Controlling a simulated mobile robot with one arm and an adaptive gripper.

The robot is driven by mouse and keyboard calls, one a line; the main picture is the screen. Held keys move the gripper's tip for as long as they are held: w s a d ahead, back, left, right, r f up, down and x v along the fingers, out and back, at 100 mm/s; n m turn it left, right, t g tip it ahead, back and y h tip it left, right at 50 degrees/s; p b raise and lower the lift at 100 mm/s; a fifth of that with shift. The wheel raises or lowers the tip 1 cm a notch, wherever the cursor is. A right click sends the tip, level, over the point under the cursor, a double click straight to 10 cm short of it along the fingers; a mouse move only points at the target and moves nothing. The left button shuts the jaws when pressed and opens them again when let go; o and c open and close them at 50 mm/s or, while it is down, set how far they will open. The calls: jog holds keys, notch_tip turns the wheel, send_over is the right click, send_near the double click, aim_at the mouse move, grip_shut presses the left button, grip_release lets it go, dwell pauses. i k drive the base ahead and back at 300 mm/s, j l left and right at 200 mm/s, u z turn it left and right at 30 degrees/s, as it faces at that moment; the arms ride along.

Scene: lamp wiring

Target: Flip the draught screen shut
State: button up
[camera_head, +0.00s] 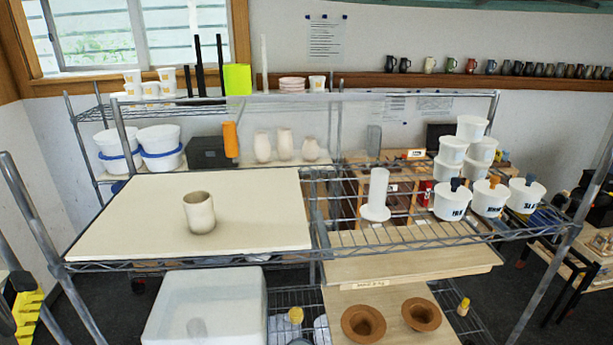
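I cannot pick out the draught screen for certain. A small grey upright panel (374,139) stands behind the middle of the wire shelf, and I cannot tell whether it is the screen or how it is hinged. A faint see-through pane also seems to rise along the back of the shelf, with its edges unclear. My gripper is not in view.
A cream board (120,215) on the metal rack holds a beige cup (199,212). A white stand (376,196) and several labelled white tubs (490,197) stand to the right. Below are a white box (205,305) and two brown bowls (363,323). The board is mostly clear.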

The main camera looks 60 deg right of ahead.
aim_at(229, 128)
jog(key=k+l+z, duration=0.2)
jog(key=z, duration=0.25)
jog(key=k+l+z, duration=0.1)
jog(key=l+z, duration=0.3)
jog(key=k+l+z, duration=0.1)
jog(key=l+z, duration=0.2)
jog(key=z, duration=0.15)
jog(key=l+z, duration=0.9)
jog(key=i+j, duration=0.4)
jog(key=j, duration=0.1)
